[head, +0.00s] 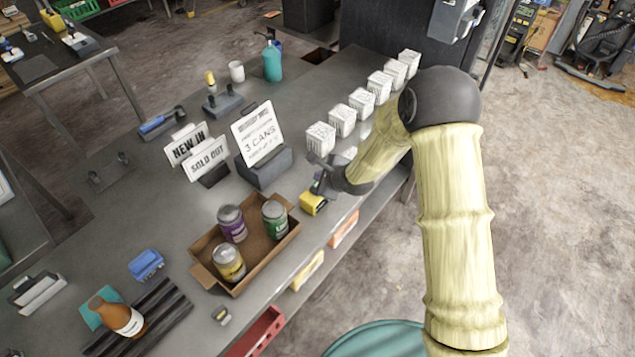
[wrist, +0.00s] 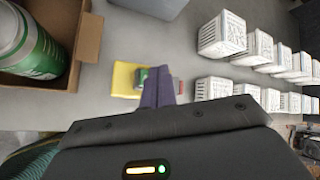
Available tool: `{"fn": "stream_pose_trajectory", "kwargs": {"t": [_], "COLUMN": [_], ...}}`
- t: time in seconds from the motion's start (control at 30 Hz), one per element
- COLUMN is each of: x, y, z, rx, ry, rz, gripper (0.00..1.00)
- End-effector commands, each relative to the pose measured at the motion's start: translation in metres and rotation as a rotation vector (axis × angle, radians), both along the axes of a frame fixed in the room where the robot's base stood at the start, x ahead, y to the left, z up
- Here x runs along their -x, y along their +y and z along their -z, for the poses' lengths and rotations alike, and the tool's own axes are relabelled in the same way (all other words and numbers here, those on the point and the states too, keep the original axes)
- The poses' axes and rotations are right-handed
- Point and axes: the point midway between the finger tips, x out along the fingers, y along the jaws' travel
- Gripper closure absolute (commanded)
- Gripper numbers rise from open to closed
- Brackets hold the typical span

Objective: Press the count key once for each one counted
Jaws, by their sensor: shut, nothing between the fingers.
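A small yellow device (head: 312,204) sits on the grey bench just right of an open cardboard box (head: 207,277). It also shows in the wrist view (wrist: 122,80), with a small greenish-grey part on its right side, partly hidden by my fingers. The box holds a purple can (head: 231,222), a green can (head: 275,218) and a yellow can (head: 229,263), all upright. A sign (head: 259,134) behind the box reads "3 CANS"; its smaller print is unclear. My gripper (head: 318,184) is shut and empty, close over the yellow device's far side; whether it touches is unclear.

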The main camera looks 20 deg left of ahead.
Motion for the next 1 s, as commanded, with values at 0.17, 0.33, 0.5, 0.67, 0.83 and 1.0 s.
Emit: {"fn": "stream_pose_trajectory", "kwargs": {"t": [0.17,0.33,0.5,0.67,0.83,1.0], "x": [0.000,0.000,0.000,-0.001,0.000,0.000], "y": [0.000,0.000,0.000,0.000,0.000,0.000], "z": [-0.006,-0.021,-0.035,-0.047,-0.051,-0.050], "rx": [0.000,0.000,0.000,-0.001,0.000,0.000], "ry": [-0.001,0.001,-0.001,-0.001,-0.001,-0.001], "rz": [0.001,0.001,0.001,0.002,-0.001,-0.001], "gripper": [1.00,1.00,1.00,1.00,1.00,1.00]}}
